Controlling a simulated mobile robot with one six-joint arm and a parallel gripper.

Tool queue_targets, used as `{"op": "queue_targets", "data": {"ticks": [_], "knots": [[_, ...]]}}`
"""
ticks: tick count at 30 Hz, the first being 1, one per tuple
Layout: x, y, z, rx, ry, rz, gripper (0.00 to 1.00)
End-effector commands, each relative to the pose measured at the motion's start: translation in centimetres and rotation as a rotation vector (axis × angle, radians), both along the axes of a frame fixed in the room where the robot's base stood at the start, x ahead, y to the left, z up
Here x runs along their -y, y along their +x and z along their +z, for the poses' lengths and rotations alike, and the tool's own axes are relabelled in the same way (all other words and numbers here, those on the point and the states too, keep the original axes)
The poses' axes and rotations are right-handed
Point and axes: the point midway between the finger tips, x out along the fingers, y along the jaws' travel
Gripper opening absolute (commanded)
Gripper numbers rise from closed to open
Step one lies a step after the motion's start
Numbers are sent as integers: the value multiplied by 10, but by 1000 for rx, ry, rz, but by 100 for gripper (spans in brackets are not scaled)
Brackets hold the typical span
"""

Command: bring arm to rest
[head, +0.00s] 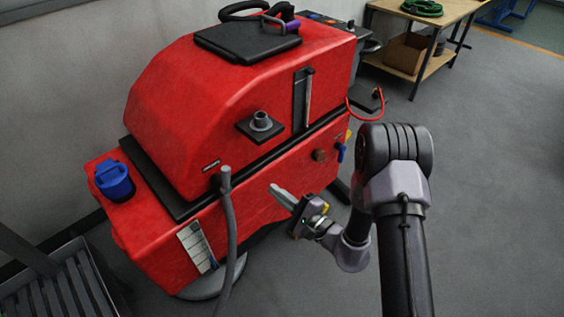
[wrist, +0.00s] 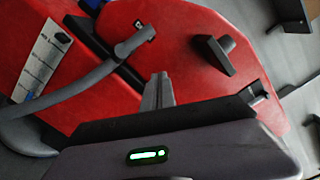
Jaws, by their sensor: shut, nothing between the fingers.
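My gripper (head: 274,189) is in the middle of the head view, in front of the lower red side of the scrubber (head: 240,95). Its fingers are shut with nothing between them, and they point left toward the machine. In the wrist view the closed fingers (wrist: 158,90) stand out against the red body. I cannot tell the exact gap between the fingertips and the machine. My arm comes up from the bottom right of the head view, bends at a dark joint and reaches down to the left.
A grey hose (head: 230,225) hangs on the scrubber's side, left of my gripper. A blue cap (head: 114,180) sits on its left end. A slatted grey rack (head: 65,285) stands at the lower left. A wooden workbench (head: 445,20) is at the back right. The floor on the right is clear.

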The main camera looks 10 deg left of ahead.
Motion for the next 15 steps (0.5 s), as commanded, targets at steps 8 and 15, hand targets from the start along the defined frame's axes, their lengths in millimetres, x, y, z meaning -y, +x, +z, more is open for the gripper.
{"op": "queue_targets", "data": {"ticks": [8, 15], "knots": [[-35, -42, 99, 18, 8, 319, 0], [-3, -207, 188, -46, -584, 807, 0]]}}
